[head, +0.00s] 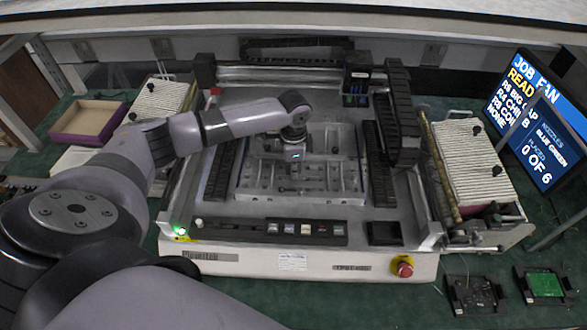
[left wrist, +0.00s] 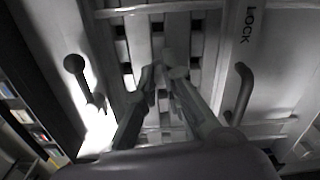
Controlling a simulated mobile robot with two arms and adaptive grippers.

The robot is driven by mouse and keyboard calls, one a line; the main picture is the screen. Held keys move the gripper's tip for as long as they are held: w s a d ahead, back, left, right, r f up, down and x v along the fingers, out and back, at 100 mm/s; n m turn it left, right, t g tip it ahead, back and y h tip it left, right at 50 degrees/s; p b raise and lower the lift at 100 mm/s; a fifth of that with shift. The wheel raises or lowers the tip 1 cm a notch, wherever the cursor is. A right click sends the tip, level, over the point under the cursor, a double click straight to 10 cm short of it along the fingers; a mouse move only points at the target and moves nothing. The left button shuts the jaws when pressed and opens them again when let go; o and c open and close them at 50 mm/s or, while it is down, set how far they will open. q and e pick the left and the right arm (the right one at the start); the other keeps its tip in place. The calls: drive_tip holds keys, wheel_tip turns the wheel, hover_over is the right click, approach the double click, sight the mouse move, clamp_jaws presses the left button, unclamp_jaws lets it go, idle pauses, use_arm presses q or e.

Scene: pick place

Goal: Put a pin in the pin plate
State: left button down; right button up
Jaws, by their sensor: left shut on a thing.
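The pin plate (head: 258,184) is a light metal plate with slots and holes, in the middle of the machine bed. It fills the upper middle of the left wrist view (left wrist: 140,40). My left gripper (head: 294,163) points down over the plate. In the left wrist view its two fingers (left wrist: 165,78) come together over the slots and are shut on a small grey pin (left wrist: 168,57). The pin shows only as a small bit at the fingertips; whether its end touches the plate I cannot tell. My right gripper is in neither view.
The dark machine head (head: 357,75) and a black cable chain (head: 400,115) stand behind and right of the plate. A red stop button (head: 403,267) sits at the front, and a monitor (head: 540,115) stands right.

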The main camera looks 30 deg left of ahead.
use_arm(q)
drive_tip(key=c, duration=1.6)
unclamp_jaws()
drive_tip(key=shift+c, duration=0.2)
drive_tip(key=shift+c, duration=0.3)
drive_tip(key=c, duration=0.3)
wheel_tip(320, 180, up, 5)
drive_tip(key=p, duration=0.5)
drive_tip(key=shift+r, duration=1.05)
